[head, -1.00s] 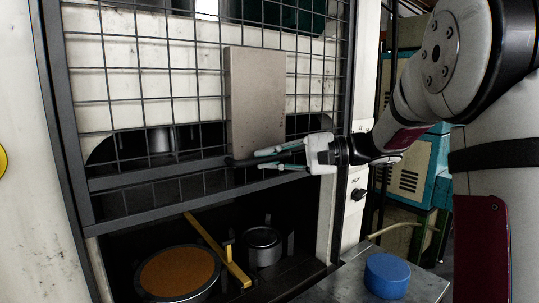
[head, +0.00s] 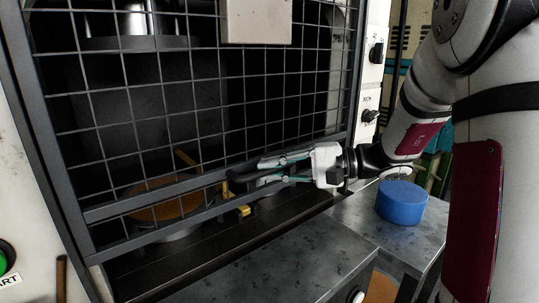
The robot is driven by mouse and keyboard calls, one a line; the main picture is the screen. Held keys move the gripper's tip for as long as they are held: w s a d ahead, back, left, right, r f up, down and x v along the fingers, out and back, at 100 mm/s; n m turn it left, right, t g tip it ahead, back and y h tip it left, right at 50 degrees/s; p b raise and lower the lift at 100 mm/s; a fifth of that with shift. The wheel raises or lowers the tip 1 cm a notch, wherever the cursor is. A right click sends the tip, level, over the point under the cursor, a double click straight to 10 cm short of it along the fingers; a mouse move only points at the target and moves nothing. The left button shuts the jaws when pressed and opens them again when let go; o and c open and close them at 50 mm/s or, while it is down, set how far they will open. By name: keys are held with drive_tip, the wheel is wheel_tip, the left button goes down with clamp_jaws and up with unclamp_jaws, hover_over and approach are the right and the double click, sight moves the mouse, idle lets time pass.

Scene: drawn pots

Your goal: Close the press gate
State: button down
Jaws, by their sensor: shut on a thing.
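The press gate (head: 205,85) is a dark grey frame with wire mesh, in the middle left of the head view. A plain plate (head: 257,20) is fixed on its mesh at the top. Its double bottom rail (head: 130,207) is low, just above the dark sill (head: 200,261). My gripper (head: 250,176) reaches in from the right, and its fingers are shut on a dark handle (head: 240,176) at the bottom rail. The fingers partly hide the handle. Behind the mesh, an orange-topped round pot (head: 165,208) shows partly covered by the rail.
A blue cylinder (head: 402,202) stands on a grey metal table (head: 290,262) at the right, below my arm. A panel with black knobs (head: 369,116) is right of the gate. A green button (head: 5,256) is at the lower left. A yellow bar (head: 186,158) lies inside the press.

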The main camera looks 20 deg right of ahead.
wheel_tip(320, 180, down, 13)
drive_tip(key=b, duration=0.8)
drive_tip(key=shift+r, duration=0.1)
drive_tip(key=c, duration=1.6)
unclamp_jaws()
drive_tip(key=shift+d, duration=0.15)
drive_tip(key=shift+s+d+r, duration=0.1)
drive_tip(key=shift+s+d, duration=0.1)
drive_tip(key=shift+d, duration=0.15)
drive_tip(key=v, duration=1.1)
